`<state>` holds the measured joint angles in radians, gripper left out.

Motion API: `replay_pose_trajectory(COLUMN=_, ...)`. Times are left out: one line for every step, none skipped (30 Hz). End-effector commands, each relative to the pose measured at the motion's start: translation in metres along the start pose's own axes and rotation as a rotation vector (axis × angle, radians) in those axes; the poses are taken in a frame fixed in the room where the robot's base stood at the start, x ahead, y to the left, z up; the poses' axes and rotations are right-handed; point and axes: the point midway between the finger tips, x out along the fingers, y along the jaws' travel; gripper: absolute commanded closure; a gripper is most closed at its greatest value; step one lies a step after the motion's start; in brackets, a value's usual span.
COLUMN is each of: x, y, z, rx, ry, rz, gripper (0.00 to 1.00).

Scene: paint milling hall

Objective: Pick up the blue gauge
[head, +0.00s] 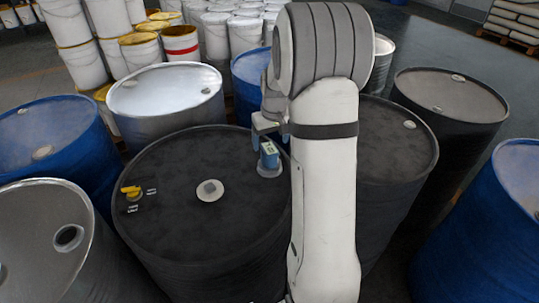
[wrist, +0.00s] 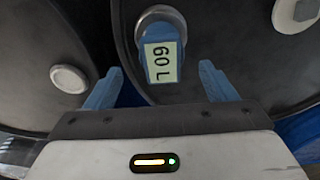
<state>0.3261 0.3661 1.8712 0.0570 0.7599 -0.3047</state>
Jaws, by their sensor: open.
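My gripper (head: 266,128) hangs just above and behind the gauge in the head view. In the wrist view my gripper (wrist: 161,69) is open and empty. Its two blue fingers lie left and right of the gauge's label end, with gaps on both sides. Whether the fingertips are level with the gauge is unclear.
The same lid bears a round grey cap (head: 209,190) and a small yellow valve (head: 131,192). Another dark drum (head: 395,140) stands close on the right, partly behind my arm. Blue drums (head: 50,140) and steel drums crowd around. White buckets (head: 230,30) are stacked behind.

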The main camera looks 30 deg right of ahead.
Motion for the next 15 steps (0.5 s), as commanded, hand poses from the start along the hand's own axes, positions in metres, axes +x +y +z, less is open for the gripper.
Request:
replay_pose_trajectory(x=0.007, y=0.0, z=0.001, rx=0.0, ry=-0.003, rz=-0.001, gripper=0.22)
replay_pose_trajectory(x=0.01, y=0.0, z=0.001, rx=0.0, ry=-0.004, rz=-0.001, gripper=0.22)
replay_pose_trajectory(x=0.014, y=-0.001, z=0.001, rx=0.0, ry=-0.003, rz=-0.001, gripper=0.22)
replay_pose_trajectory(x=0.017, y=-0.001, z=0.001, rx=0.0, ry=-0.003, rz=-0.001, gripper=0.22)
replay_pose_trajectory(x=0.02, y=-0.001, z=0.001, rx=0.0, ry=-0.003, rz=-0.001, gripper=0.22)
replay_pose_trajectory(x=0.025, y=-0.001, z=0.002, rx=0.0, ry=-0.004, rz=-0.001, gripper=0.22)
replay_pose_trajectory(x=0.029, y=-0.001, z=0.002, rx=0.0, ry=-0.004, rz=-0.001, gripper=0.22)
replay_pose_trajectory(x=0.034, y=-0.002, z=0.002, rx=0.0, ry=-0.005, rz=-0.001, gripper=0.22)
replay_pose_trajectory(x=0.041, y=-0.002, z=0.003, rx=0.001, ry=-0.005, rz=-0.001, gripper=0.22)
replay_pose_trajectory(x=0.045, y=-0.002, z=0.003, rx=0.001, ry=-0.006, rz=-0.001, gripper=0.22)
replay_pose_trajectory(x=0.05, y=-0.002, z=0.003, rx=0.001, ry=-0.005, rz=-0.001, gripper=0.22)
replay_pose_trajectory(x=0.056, y=-0.002, z=0.003, rx=0.001, ry=-0.004, rz=-0.001, gripper=0.22)
replay_pose_trajectory(x=0.059, y=-0.002, z=0.003, rx=0.001, ry=-0.004, rz=-0.001, gripper=0.22)
replay_pose_trajectory(x=0.062, y=-0.002, z=0.003, rx=0.001, ry=-0.003, rz=-0.001, gripper=0.22)
replay_pose_trajectory(x=0.065, y=-0.002, z=0.003, rx=0.001, ry=-0.002, rz=0.0, gripper=0.22)
